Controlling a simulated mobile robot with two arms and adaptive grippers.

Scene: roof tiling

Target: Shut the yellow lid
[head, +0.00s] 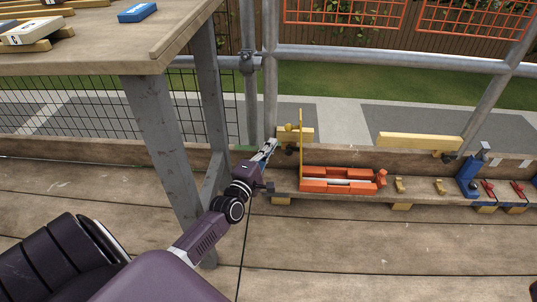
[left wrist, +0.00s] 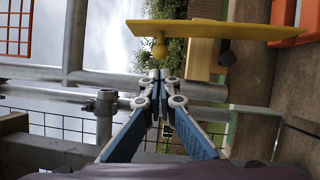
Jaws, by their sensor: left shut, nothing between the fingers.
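The yellow lid (head: 301,135) stands upright, nearly edge-on, at the left end of the long orange box (head: 338,186). The box lies open at the top, on a low plank. A round yellow knob (head: 289,127) sticks out from the lid's left side. My left gripper (head: 271,146) is shut and empty, just left of the lid and below the knob's height. In the left wrist view, the lid (left wrist: 220,29) and knob (left wrist: 158,49) lie just beyond the shut fingertips (left wrist: 160,76). A gap shows between fingertips and knob. My right gripper is out of view.
A wooden table (head: 110,50) with a grey leg (head: 165,145) stands left of my arm. Scaffold rails and an upright pole (head: 270,75) are behind the gripper. A blue stand (head: 467,178) and red-handled clamps sit right of the box. Floorboards in front are clear.

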